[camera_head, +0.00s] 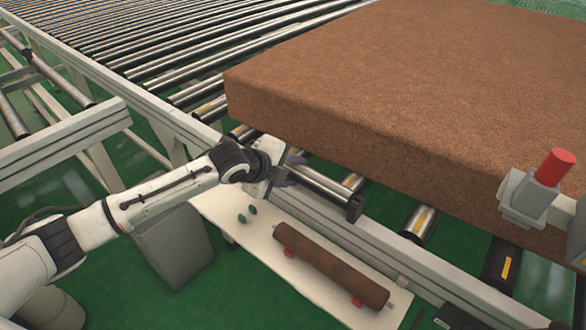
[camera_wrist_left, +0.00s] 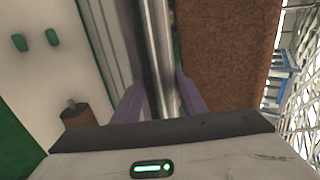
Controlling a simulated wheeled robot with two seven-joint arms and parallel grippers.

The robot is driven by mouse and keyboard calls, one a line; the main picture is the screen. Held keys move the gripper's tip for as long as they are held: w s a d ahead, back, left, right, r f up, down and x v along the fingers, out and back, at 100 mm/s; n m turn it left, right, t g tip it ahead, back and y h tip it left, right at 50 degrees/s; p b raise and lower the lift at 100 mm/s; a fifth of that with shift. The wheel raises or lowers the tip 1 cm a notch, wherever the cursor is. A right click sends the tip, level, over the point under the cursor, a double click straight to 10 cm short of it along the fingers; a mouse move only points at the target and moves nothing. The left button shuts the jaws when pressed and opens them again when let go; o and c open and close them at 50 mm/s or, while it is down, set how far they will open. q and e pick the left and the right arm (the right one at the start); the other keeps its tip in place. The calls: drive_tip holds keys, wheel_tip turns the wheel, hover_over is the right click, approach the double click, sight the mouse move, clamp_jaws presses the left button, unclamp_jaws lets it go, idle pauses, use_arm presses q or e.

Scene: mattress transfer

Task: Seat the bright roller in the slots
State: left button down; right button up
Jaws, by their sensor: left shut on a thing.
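The bright roller (camera_head: 322,184) is a shiny metal cylinder beside the front edge of the brown mattress, at the conveyor's near rail. My left gripper (camera_head: 288,170) is shut on it near its left end. In the left wrist view the roller (camera_wrist_left: 157,50) runs lengthwise between the two purple fingers of the gripper (camera_wrist_left: 160,100). A dark piece (camera_head: 355,208) is at the roller's right end. The slots cannot be made out, and I cannot tell whether the roller's ends sit in them. My right gripper is not in view.
The large mattress (camera_head: 300,100) covers rollers behind. A grey fixture with a red cylinder (camera_head: 555,166) stands at right.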

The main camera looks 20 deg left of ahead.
use_arm(q)
drive_tip(key=c, duration=1)
unclamp_jaws()
drive_tip(key=shift+r, duration=0.1)
drive_tip(key=shift+c, duration=0.2)
drive_tip(key=shift+f, duration=0.25)
drive_tip(key=v, duration=1)
drive_tip(key=shift+s+r+p, duration=0.1)
drive_tip(key=shift+r+p, duration=0.15)
drive_tip(key=shift+p, duration=0.1)
